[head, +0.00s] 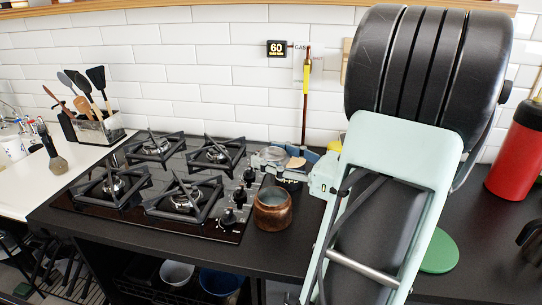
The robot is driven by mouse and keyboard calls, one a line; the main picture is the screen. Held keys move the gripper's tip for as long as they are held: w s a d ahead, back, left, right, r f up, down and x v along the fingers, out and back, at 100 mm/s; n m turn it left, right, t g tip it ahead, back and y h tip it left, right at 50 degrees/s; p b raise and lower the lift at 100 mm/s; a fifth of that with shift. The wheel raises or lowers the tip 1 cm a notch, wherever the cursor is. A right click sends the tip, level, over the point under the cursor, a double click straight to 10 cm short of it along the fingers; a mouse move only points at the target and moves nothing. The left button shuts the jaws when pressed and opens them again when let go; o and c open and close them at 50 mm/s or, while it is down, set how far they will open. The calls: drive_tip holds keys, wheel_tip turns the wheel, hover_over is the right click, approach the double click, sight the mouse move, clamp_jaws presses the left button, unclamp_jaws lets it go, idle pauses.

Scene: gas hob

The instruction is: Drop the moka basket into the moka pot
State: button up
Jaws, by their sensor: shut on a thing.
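My gripper (281,162) is at the centre of the head view, to the right of the hob, shut on a small greyish round thing that I take to be the moka basket (270,154). It is small and partly covered by the fingers. An open, round copper-brown pot (272,212), which I take to be the moka pot, stands upright on the black counter beside the hob. The gripper and basket appear above and behind this pot in the picture, apart from it. The exact height and depth between them cannot be told.
A gas hob (160,190) with black grates lies left of the pot. A dark mug with white marks (289,184) stands behind it, partly hidden by the gripper. A green disc (439,251) and a red cylinder (515,150) are at right. A utensil holder (100,128) stands at left.

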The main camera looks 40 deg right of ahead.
sight(272, 178)
drive_tip(key=shift+f+b, duration=1.35)
drive_tip(key=shift+f, duration=0.1)
drive_tip(key=shift+f+b, duration=0.75)
drive_tip(key=shift+f, duration=0.95)
drive_tip(key=shift+f+b, duration=0.3)
drive_tip(key=shift+f, duration=1.75)
idle(1.4)
drive_tip(key=o, duration=1.2)
drive_tip(key=shift+s, duration=0.1)
drive_tip(key=v, duration=1.2)
